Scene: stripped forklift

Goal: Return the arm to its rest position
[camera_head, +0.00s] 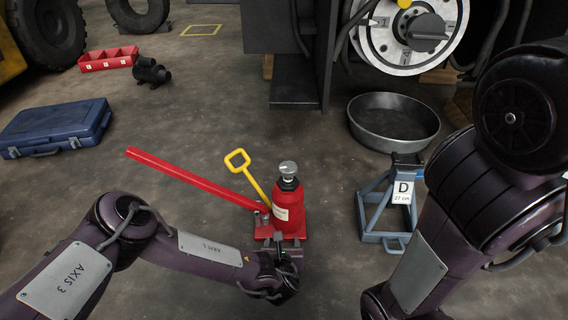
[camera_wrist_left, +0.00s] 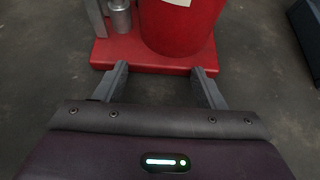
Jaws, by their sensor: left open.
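My left arm (camera_head: 195,252) comes in from the left in the head view. Its gripper (camera_head: 279,238) is at the front of a red bottle jack (camera_head: 289,208). In the left wrist view the gripper (camera_wrist_left: 160,85) is open, with its two fingers apart and nothing between them. The fingertips are close to the front edge of the jack's red base (camera_wrist_left: 150,52); I cannot tell whether they touch it. The jack stands upright with a long red handle (camera_head: 190,178) slanting up to the left. My right arm (camera_head: 465,205) shows at the right, but its gripper is not in view.
A blue-grey jack stand (camera_head: 373,210) marked D is right of the jack, with a metal pan (camera_head: 393,143) behind it. A yellow-handled tool (camera_head: 250,174) is beside the jack. A blue case (camera_head: 55,126) lies at the left.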

